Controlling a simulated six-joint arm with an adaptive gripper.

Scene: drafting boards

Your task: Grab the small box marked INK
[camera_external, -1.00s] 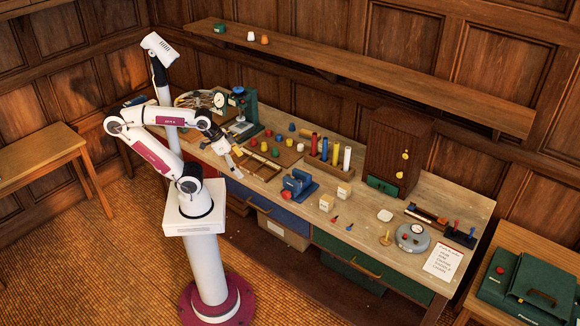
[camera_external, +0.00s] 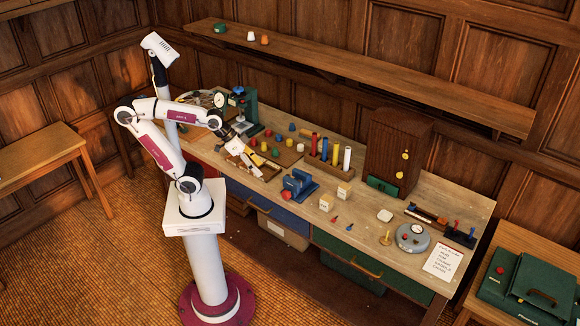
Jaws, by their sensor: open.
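Two small cream boxes stand on the workbench right of its middle, one at the back (camera_external: 344,190) and one a little in front and to the left (camera_external: 326,203). Their markings are too small to read, so I cannot tell which says INK. My gripper (camera_external: 255,170) is open over the wooden tray with coloured pieces, left of both boxes and well apart from them. Nothing shows between its fingers, though they are small in this view.
A blue vise-like block (camera_external: 299,184) stands between my gripper and the boxes. A rack of coloured cylinders (camera_external: 329,169) stands behind it. A dark wooden cabinet (camera_external: 398,140) is at the back right. The bench right of the boxes has some bare room.

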